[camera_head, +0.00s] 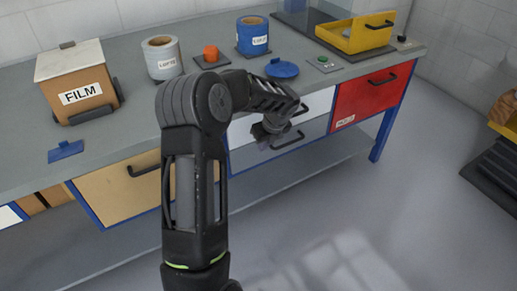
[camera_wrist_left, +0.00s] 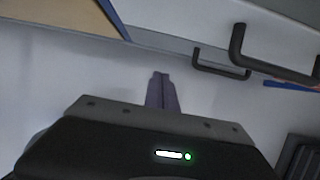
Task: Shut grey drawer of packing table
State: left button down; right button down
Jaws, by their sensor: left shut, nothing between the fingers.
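The packing table (camera_head: 135,119) runs across the head view. The grey drawer (camera_head: 316,128) has a dark handle (camera_head: 288,141) and sits below a white drawer front (camera_head: 318,101). My arm covers part of both fronts, and I cannot tell how far the grey drawer stands out. My left gripper (camera_head: 263,137) is in front of these drawers, left of the grey drawer's handle. In the left wrist view its fingertips (camera_wrist_left: 161,76) are together and empty. Two dark handles show ahead and to the right there, one nearer and larger. My right gripper is not in view.
A wooden drawer (camera_head: 120,190) is at left and a red drawer (camera_head: 370,93) at right. On top stand a FILM box (camera_head: 75,85), a grey can (camera_head: 162,58), a blue can (camera_head: 252,36) and a yellow tray (camera_head: 355,35). Floor in front is clear.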

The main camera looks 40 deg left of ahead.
pick_arm(q)
jog(key=shift+v, duration=1.8)
jog(key=shift+d+f, duration=0.1)
jog(key=shift+d, duration=0.05)
